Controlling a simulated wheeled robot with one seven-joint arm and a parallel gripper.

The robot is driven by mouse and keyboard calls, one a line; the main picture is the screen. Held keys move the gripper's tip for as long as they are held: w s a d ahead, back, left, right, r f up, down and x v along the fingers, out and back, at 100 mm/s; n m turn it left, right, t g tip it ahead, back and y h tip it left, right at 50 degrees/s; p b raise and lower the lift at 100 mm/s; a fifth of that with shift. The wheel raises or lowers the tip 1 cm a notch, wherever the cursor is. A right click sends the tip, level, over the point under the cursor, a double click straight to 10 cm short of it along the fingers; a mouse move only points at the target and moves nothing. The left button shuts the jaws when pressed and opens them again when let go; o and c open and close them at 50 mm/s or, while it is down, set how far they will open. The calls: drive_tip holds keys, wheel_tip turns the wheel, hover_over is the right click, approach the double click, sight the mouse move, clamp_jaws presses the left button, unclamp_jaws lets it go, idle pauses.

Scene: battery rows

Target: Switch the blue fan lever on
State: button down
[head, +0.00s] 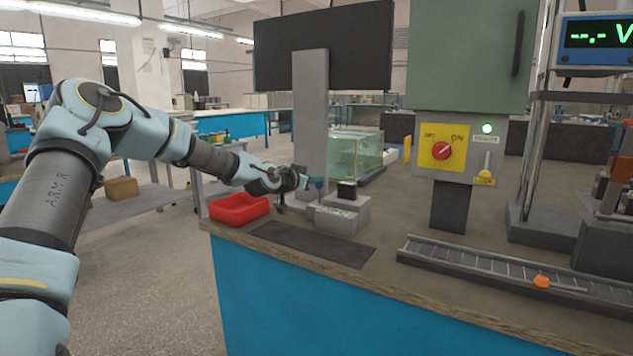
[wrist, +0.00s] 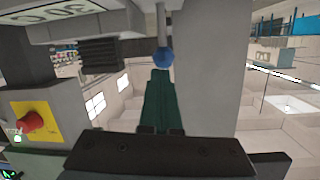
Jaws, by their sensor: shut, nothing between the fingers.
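The blue fan lever shows in the wrist view as a blue ball knob (wrist: 163,58) on a thin metal stem. My gripper (wrist: 160,75) is shut with its green fingers together. Its tips are right at the knob in that picture; whether they touch it I cannot tell. In the head view my gripper (head: 317,184) is at the grey column, beside a small grey box (head: 342,214) with a dark top piece.
A red tray (head: 239,208) and a dark mat (head: 312,243) lie on the bench. A grey column (head: 310,110) carries a dark panel. At right stand a green cabinet with a red rotary switch (head: 442,152), a yellow-knobbed lever (head: 485,177) and a rail with an orange piece (head: 541,281).

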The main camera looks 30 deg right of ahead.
drive_tip(key=shift+s+a+f+h+b, duration=0.2)
drive_tip(key=shift+a+h+b, duration=0.35)
drive_tip(key=shift+b, duration=0.7)
idle(1.3)
